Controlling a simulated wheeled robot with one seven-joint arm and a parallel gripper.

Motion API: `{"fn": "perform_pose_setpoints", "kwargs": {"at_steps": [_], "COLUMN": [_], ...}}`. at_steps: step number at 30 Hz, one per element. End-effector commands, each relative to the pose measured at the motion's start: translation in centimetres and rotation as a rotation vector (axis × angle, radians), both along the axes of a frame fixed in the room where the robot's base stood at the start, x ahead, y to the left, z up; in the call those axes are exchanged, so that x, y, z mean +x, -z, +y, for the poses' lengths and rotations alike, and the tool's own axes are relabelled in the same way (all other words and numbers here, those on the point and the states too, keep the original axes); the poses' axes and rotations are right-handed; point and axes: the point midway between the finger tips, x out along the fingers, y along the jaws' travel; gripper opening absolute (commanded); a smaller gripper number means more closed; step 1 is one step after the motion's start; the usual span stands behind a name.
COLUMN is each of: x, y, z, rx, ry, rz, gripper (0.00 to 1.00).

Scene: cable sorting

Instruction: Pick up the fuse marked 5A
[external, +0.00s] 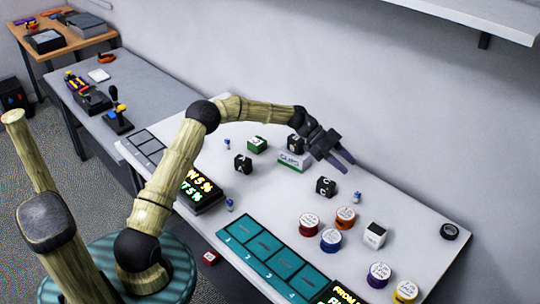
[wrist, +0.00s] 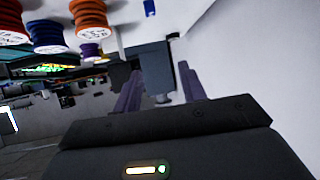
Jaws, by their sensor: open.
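Three small blue-and-white pieces that look like fuses stand on the white table in the external view. One is at the back left (external: 227,145), one beside the lit display (external: 230,205), and one right of the black block marked C (external: 357,198). Their markings are too small to read, so I cannot tell which is 5A. A small blue piece (wrist: 149,7) shows at the top edge of the wrist view. My gripper (external: 345,162) is open and empty, above the table near the wall, behind the C block. Its two fingers also show in the wrist view (wrist: 160,92).
Black lettered blocks (external: 326,187), a green block (external: 257,145) and a box marked CLIPS (external: 292,160) stand near my gripper. Several coloured spools (external: 331,239) and a white box (external: 375,235) are to the right. A teal numbered tray (external: 262,243) lies in front. The wall is close behind.

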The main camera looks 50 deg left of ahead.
Motion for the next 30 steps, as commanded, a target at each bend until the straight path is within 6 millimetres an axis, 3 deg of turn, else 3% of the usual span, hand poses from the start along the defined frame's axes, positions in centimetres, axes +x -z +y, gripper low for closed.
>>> {"fn": "perform_pose_setpoints", "kwargs": {"at_steps": [12,24,30], "x": [-0.1,-0.1,0.3], "y": [6.1,6.7,7.6], "z": [0.0,-0.1,-2.0], "rx": [0.000,0.001,0.001], "ry": [0.000,0.000,0.002], "rz": [0.005,0.002,0.004], "gripper": [0.41,0.41,0.41]}}
